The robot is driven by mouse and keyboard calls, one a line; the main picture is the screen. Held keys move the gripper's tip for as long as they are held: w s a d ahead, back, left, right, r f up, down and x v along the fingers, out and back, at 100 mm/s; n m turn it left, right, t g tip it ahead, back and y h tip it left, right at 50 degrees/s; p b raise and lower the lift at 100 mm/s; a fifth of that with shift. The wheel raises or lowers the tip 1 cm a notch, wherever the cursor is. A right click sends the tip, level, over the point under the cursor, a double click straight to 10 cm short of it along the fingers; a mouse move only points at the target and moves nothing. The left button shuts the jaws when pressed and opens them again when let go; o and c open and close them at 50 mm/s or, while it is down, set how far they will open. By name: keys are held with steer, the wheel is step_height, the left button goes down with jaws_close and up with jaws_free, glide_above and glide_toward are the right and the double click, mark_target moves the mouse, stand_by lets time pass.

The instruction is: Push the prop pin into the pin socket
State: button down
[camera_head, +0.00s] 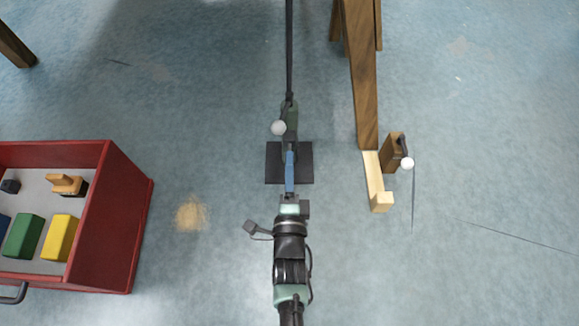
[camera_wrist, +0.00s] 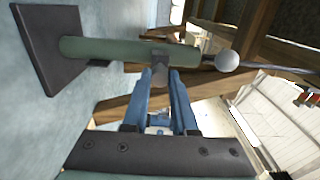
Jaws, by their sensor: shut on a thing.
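A green post (camera_wrist: 115,50) stands on a black square base plate (camera_wrist: 45,45); in the head view the post (camera_head: 291,112) and plate (camera_head: 273,172) are ahead of my gripper. A dark block (camera_wrist: 172,53) sits on the post's side, seemingly the pin socket. My gripper (camera_wrist: 163,74) has its blue fingers closed on a small grey piece (camera_wrist: 160,73), seemingly the prop pin, right at the dark block. The fingertips hide most of the piece, so I cannot tell how deep it sits. In the head view my gripper (camera_head: 290,150) is over the plate.
A white ball (camera_head: 278,128) is near the post's end, by a dark rod (camera_head: 289,50). A wooden beam (camera_head: 361,75) and pale bracket (camera_head: 376,180) stand right. A red drawer (camera_head: 125,225) with coloured blocks is left.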

steer(key=shift+w, duration=1.2)
steer(key=c, duration=0.6)
jaws_free()
steer(key=s+p, duration=0.6)
steer(key=s, duration=0.7)
steer(key=shift+p, duration=0.4)
